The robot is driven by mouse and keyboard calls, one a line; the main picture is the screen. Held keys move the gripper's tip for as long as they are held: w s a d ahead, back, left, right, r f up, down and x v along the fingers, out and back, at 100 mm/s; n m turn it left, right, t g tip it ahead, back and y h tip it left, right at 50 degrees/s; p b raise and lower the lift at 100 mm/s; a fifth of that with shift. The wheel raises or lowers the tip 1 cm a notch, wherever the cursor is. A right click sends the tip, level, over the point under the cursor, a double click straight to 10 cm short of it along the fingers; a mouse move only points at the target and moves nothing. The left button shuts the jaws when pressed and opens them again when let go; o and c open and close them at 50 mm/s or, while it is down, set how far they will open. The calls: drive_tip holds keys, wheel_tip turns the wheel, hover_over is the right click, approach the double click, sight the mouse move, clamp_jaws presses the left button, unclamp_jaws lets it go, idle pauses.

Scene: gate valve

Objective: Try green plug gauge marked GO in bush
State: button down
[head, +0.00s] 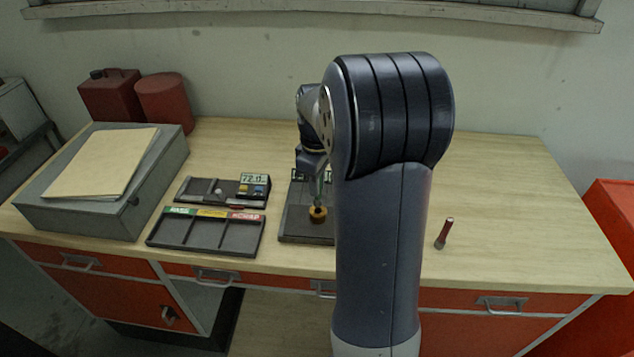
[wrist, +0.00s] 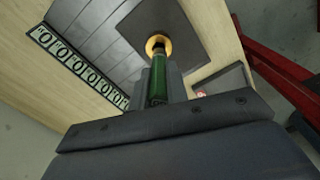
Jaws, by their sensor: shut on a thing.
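The brass-coloured bush (head: 318,214) stands on a dark plate (head: 296,238) near the middle of the bench, and it also shows in the wrist view (wrist: 158,40). My gripper (wrist: 158,100) is shut on the green plug gauge (wrist: 157,80). The gauge's far end meets the bush's opening in the wrist view. I cannot tell how deep it sits in the bush. In the head view my arm hides part of the plate, and only a sliver of the gauge shows above the bush. The GO mark cannot be read.
A sorting tray (head: 204,249) with green, yellow and red labels and a gauge with a display (head: 254,184) lie left of the plate. A grey box (head: 85,218) and red cans (head: 165,103) are at left. The bench's right side is mostly clear.

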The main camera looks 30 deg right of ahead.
drive_tip(key=shift+r+p, duration=1.05)
drive_tip(key=shift+r, duration=1.25)
